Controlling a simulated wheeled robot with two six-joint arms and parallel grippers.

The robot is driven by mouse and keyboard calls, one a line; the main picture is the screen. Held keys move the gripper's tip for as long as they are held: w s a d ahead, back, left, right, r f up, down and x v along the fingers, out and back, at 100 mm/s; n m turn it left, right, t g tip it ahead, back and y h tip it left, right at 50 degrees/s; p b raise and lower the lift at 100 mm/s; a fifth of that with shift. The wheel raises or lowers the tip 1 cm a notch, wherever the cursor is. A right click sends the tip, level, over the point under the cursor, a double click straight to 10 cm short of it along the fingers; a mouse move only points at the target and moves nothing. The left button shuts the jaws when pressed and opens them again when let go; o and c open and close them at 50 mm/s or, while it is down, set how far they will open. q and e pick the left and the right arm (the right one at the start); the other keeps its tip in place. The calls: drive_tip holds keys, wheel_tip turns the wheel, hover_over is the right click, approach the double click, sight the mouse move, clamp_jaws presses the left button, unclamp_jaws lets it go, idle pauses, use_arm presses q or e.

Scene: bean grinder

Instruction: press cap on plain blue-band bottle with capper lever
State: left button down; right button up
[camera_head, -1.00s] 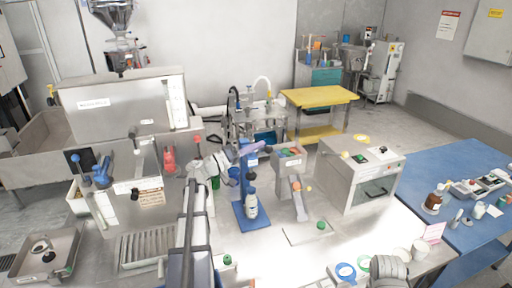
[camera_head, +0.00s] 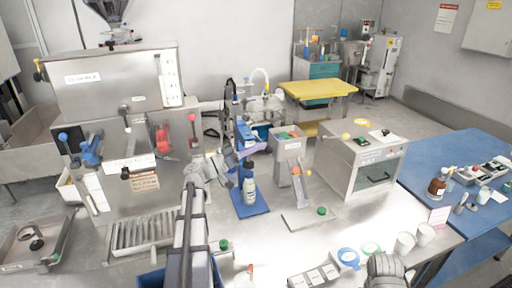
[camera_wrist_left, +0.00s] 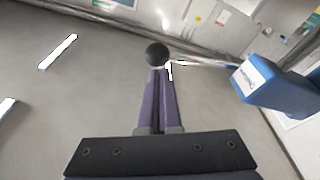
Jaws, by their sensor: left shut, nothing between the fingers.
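The blue capper (camera_head: 245,135) stands mid-table in the head view on a flat blue base (camera_head: 236,208). A small pale bottle with a dark top (camera_head: 250,192) stands upright on that base, under the capper head. Its band and cap are too small to tell. My left gripper (camera_head: 232,156) is beside the capper, on its left, and partly blends with it. In the left wrist view its purple fingers (camera_wrist_left: 157,85) are shut together and empty. A black ball knob (camera_wrist_left: 157,54) is just beyond the fingertips; contact cannot be told. The labelled blue capper head (camera_wrist_left: 268,80) is at right.
A chute (camera_head: 297,186) stands right of the capper, with a green cap (camera_head: 321,211) below it. A steel box machine (camera_head: 350,165) is further right. A large steel machine with coloured levers (camera_head: 120,95) stands at left. White cups (camera_head: 405,242) are at the front right.

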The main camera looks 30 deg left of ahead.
use_arm(q)
wheel_tip(320, 180, down, 10)
drive_tip(key=m+g+h+b, duration=0.1)
drive_tip(key=m+h+b, duration=0.1)
drive_tip(key=m+b, duration=0.5)
drive_tip(key=shift+w+a+m+b, duration=0.25)
drive_tip(key=shift+w+m+b, duration=0.05)
drive_tip(key=shift+b, duration=0.85)
use_arm(e)
wheel_tip(320, 180, down, 11)
drive_tip(key=shift+r, duration=0.2)
use_arm(q)
drive_tip(key=shift+s+f, duration=0.1)
